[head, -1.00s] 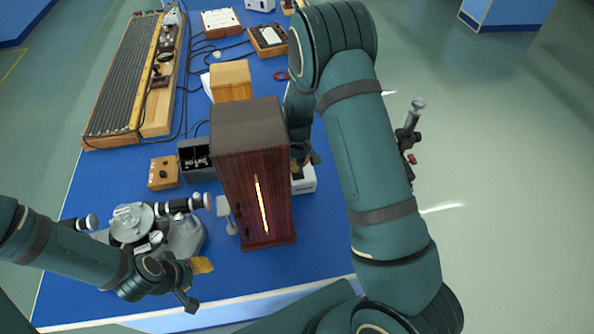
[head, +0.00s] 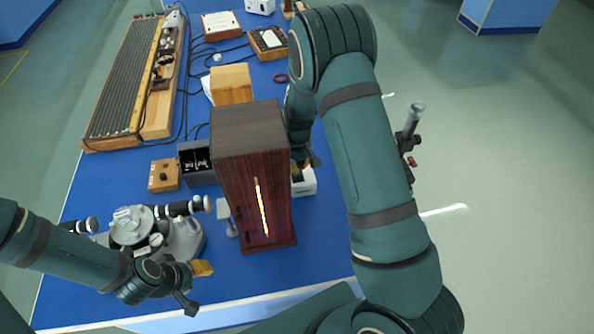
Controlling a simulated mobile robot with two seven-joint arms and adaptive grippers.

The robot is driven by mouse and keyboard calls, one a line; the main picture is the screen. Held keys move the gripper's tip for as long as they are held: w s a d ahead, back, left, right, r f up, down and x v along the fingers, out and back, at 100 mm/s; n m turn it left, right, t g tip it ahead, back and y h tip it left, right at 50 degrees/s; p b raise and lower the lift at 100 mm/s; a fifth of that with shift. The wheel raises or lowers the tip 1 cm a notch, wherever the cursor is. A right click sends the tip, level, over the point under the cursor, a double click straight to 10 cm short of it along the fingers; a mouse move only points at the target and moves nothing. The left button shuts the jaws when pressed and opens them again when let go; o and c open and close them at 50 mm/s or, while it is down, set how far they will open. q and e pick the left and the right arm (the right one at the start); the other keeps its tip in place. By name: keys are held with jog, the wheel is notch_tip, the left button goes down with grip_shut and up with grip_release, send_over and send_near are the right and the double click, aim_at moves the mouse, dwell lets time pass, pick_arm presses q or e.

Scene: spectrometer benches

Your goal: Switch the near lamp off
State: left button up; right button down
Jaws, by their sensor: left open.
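A tall dark-red wooden lamp housing (head: 240,185) stands upright near the front of the blue bench, with a bright glowing slit in its front face. A small white box (head: 304,182) sits behind its right side, partly hidden by the housing and my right arm. My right gripper (head: 309,160) is by the housing's right side, just above the white box. The housing and arm hide much of it, so its jaws and any contact are unclear. My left gripper (head: 197,287) is open and empty at the front left, in front of the spectrometer (head: 135,226).
A small wooden box with knobs (head: 164,175), a dark meter box (head: 197,162) and a plain wooden block (head: 231,84) stand left of and behind the housing. A long ribbed rheostat (head: 128,80) lies at the back left. Cables run between them. Bare blue bench shows in front.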

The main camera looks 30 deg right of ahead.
aim_at(298, 175)
pick_arm(q)
jog(key=shift+f+b, duration=1.4)
pick_arm(e)
jog(key=shift+f, duration=1.8)
jog(key=shift+r+p, duration=2.35)
jog(key=shift+r, duration=1.2)
pick_arm(q)
notch_tip(298, 175, up, 5)
jog(key=shift+f, duration=0.2)
